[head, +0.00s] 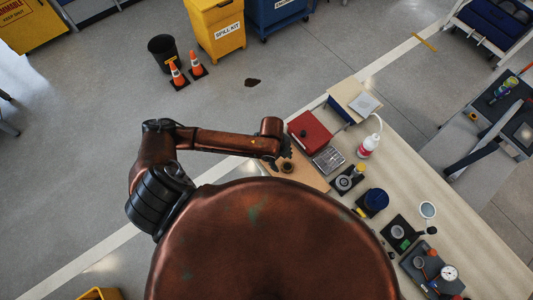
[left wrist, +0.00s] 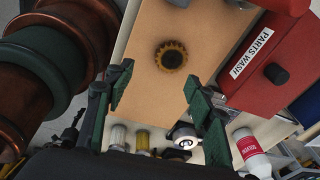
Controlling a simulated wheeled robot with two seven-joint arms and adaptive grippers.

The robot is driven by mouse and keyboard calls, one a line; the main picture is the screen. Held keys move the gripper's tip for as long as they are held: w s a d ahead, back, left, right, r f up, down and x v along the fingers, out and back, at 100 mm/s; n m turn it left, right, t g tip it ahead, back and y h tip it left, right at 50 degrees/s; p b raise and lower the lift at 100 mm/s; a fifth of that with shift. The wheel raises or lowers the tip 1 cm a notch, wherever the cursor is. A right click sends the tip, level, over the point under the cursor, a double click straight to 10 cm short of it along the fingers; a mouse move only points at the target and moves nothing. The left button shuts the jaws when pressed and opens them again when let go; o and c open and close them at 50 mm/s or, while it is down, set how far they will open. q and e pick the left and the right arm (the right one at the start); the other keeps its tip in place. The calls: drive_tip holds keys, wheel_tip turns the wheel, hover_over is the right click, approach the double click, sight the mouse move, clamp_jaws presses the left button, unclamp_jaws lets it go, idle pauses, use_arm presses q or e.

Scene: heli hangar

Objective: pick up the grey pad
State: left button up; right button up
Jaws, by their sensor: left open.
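A light grey square pad (head: 364,104) lies flat on a pale board on top of a box at the far end of the bench. I cannot make it out in the left wrist view. My left gripper (head: 280,152) is over the bench's left edge, nearer to me than the pad and to its left. In the left wrist view the gripper (left wrist: 158,76) is open, its green-black fingers apart with nothing between them. My right gripper is not in view.
Below the gripper, a toothed brass gear (left wrist: 171,55) sits on a tan board (left wrist: 140,92). A red parts-wash box (head: 309,132), a metal tray (head: 328,159) and a white bottle (head: 368,145) stand nearby. Several tools crowd the nearer bench.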

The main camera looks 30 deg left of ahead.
use_arm(q)
drive_tip(key=a, duration=0.3)
drive_tip(key=w+a+m+y, duration=0.1)
drive_tip(key=a, duration=0.2)
drive_tip(key=w+a+y, duration=0.1)
drive_tip(key=a, duration=0.2)
drive_tip(key=shift+w+a+m+g, duration=0.2)
drive_tip(key=shift+m+g, duration=0.1)
drive_tip(key=shift+g, duration=0.1)
drive_tip(key=shift+a+f, duration=0.1)
drive_tip(key=shift+f, duration=0.8)
drive_tip(key=f, duration=0.4)
drive_tip(key=w+f, duration=0.1)
drive_tip(key=f, duration=0.1)
drive_tip(key=shift+p, duration=0.3)
drive_tip(key=shift+c, duration=0.7)
drive_tip(key=c, duration=0.9)
drive_tip(key=shift+r, duration=0.1)
